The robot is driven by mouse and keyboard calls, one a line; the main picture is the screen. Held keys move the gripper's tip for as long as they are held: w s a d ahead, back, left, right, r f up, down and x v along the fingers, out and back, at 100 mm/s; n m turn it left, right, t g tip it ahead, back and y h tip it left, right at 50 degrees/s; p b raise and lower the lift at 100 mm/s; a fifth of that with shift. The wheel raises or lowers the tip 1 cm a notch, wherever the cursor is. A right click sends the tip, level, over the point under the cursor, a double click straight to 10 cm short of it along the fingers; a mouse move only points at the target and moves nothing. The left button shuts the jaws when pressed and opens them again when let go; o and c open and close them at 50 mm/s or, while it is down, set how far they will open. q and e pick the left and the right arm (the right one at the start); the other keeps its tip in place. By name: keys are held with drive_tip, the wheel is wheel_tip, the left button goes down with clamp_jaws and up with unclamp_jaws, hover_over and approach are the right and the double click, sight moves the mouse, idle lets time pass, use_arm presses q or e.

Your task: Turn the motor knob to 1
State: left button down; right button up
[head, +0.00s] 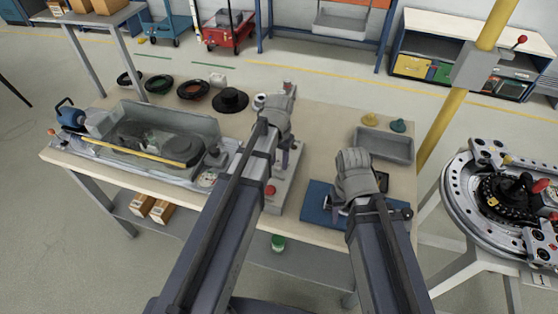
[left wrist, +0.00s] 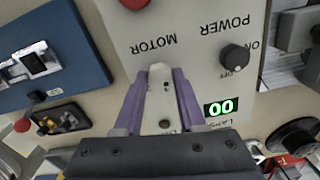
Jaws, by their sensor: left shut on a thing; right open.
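The grey control panel (head: 283,190) stands on the bench, with its MOTOR and POWER labels upside down in the left wrist view (left wrist: 195,75). My left gripper (left wrist: 161,98) is shut on the pale motor knob (left wrist: 159,73) below the MOTOR label. Its purple fingers lie on both sides of the knob and hide part of it. The knob's setting cannot be read. The green display (left wrist: 221,107) reads 00. The black power knob (left wrist: 235,57) sits beside the ON and OFF marks. My right gripper (head: 346,198) is open, low over the blue mat (head: 318,212).
A red button (head: 270,190) is on the panel. A grey tray (head: 388,147) stands behind the right gripper. A long machine in a clear housing (head: 150,135) is at the left. Black rings and a round black part (head: 230,100) lie at the back. A round fixture (head: 480,205) is at the far right.

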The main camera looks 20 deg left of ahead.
sight(279, 163)
use_arm(q)
drive_tip(key=shift+n, duration=0.9)
drive_tip(key=shift+c, duration=2.4)
unclamp_jaws()
drive_tip(key=shift+r, duration=0.15)
wheel_tip(279, 163, up, 8)
drive_tip(key=p, duration=0.8)
drive_tip(key=shift+f, duration=0.2)
drive_tip(key=shift+f, duration=0.1)
